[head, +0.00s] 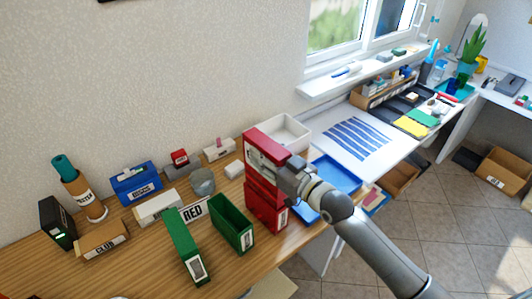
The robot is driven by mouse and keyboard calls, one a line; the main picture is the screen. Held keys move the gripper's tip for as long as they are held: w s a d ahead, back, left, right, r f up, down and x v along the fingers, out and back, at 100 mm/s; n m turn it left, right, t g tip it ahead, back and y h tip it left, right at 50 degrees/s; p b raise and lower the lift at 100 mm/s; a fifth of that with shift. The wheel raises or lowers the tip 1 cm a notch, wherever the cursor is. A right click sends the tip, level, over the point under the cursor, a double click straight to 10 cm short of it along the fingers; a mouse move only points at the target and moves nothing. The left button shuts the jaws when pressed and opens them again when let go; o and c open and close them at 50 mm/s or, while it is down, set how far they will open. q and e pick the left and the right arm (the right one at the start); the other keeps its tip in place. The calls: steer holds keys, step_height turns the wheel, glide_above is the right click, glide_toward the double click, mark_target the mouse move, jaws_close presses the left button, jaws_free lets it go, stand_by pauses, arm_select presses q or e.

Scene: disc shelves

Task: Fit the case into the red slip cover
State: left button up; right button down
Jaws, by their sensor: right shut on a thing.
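The case (262,147), red with a pale face, is held upright in my right gripper (288,175), which is shut on it. The red slip cover (263,205) stands on the wooden desk directly below the case, with a white label on its right-hand side. The case's lower end is at the cover's top; whether it has entered the mouth is hard to tell, as the gripper hides part of that area. My left gripper is not in view.
A green open cover (232,224) and a green case (186,246) stand left of the red cover, near a RED sign (193,212). A white bin (283,133) and blue tray (338,174) are behind and right.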

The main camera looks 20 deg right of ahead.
mark_target(266, 185)
steer(key=shift+f+b, duration=4.05)
steer(key=shift+f, duration=1.8)
steer(key=c, duration=0.9)
jaws_free()
steer(key=shift+o, duration=0.2)
steer(key=shift+s+f, duration=0.1)
steer(key=v, duration=1.1)
steer(key=shift+s, duration=0.4)
steer(key=shift+d, duration=0.15)
